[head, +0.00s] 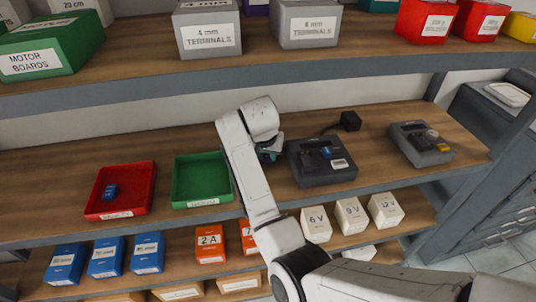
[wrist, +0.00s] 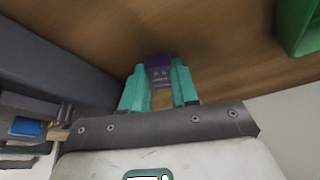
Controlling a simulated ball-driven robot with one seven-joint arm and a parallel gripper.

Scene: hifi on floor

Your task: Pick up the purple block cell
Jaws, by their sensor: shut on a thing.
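The purple block cell (wrist: 158,70) shows in the wrist view between the teal fingertips of my gripper (wrist: 158,85). My gripper is shut on it, with the wooden shelf behind. In the head view my gripper (head: 270,152) is over the middle shelf, between the green tray and the dark device. There my own arm hides most of the gripper and the purple cell cannot be made out. Whether the cell touches the shelf cannot be told.
A green tray (head: 177,190) looks empty. A red tray (head: 92,207) holds a blue cell (head: 111,191). A dark device (head: 308,179) with a blue part stands right of my gripper. Another device (head: 420,146) is farther right. An upper shelf edge (head: 150,93) runs above with boxes.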

